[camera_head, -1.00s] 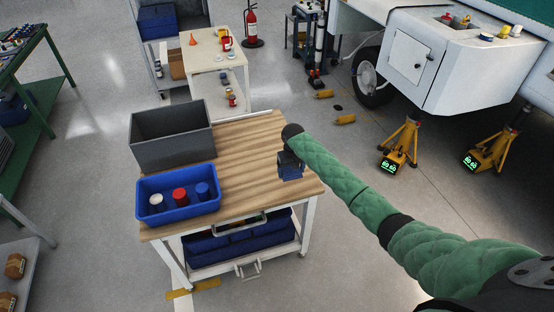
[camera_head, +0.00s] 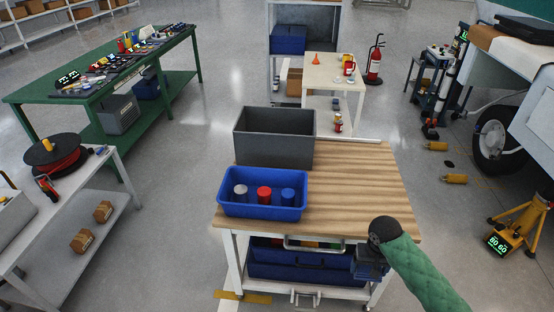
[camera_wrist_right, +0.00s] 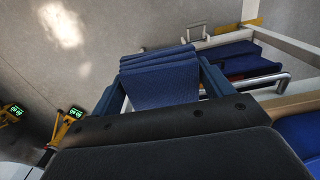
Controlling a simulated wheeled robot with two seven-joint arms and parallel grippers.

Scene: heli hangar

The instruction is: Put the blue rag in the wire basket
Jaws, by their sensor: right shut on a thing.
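My right gripper (camera_head: 369,264) is at the front right corner of the wooden-topped cart, in front of its edge in the head view. In the right wrist view it is shut on the blue rag (camera_wrist_right: 160,78), a folded stack of dark blue cloth between the fingers. The rag hangs clear of the floor. In the head view the dark gripper and rag are hard to tell apart. I cannot make out a wire basket in either view. My left gripper is not in view.
The cart top (camera_head: 360,180) bears a grey bin (camera_head: 274,140) and a blue tray (camera_head: 262,208) with three capped cylinders. A metal handle (camera_head: 315,246) sticks out at its front, above blue bins on the lower shelf. A white table (camera_head: 110,185) stands left, with open floor between.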

